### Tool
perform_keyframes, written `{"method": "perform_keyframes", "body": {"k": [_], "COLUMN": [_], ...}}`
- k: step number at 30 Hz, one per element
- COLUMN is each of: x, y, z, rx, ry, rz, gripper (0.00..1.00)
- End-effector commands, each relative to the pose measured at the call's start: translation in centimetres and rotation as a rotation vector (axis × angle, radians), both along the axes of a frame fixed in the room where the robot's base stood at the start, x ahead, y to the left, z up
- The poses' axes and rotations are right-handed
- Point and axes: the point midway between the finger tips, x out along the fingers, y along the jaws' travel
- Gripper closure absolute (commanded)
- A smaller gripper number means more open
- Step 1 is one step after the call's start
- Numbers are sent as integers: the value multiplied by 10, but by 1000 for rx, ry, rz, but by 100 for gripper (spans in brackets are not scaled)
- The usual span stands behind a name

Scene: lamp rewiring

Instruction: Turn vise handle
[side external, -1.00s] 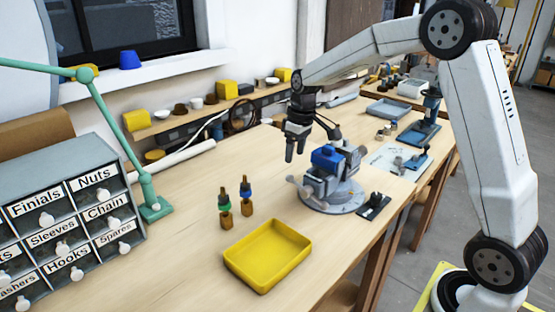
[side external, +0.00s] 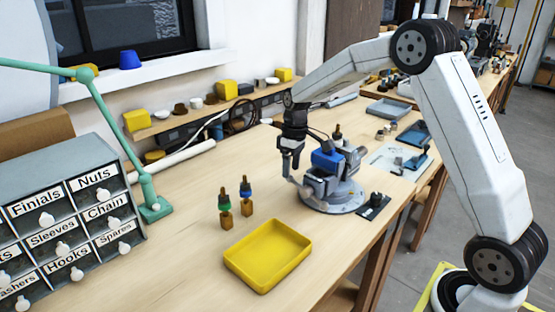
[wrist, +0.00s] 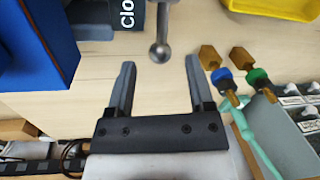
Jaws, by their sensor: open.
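The grey vise (side external: 322,190) stands on a round base on the bench, with a blue block (side external: 326,160) at its top. Its handle, a grey rod with a ball end (wrist: 160,52), shows in the wrist view at the top middle. My gripper (side external: 290,172) is at the vise's left side, pointing down, and partly covers the handle in the side view. In the wrist view my gripper (wrist: 160,64) is open, with the ball end between the fingertips in the picture and a visible gap on each side. I cannot tell whether they are at the same depth.
A yellow tray (side external: 267,257) lies in front.

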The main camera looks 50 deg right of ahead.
Motion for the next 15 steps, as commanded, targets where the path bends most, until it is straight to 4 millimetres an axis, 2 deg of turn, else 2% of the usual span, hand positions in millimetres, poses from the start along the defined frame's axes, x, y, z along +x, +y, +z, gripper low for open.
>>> {"method": "perform_keyframes", "body": {"k": [6, 15], "x": [-1, -1], "y": [4, 5], "z": [-26, -39], "rx": [1, -1], "ry": [2, -1], "rz": [0, 0], "gripper": [32, 32]}}
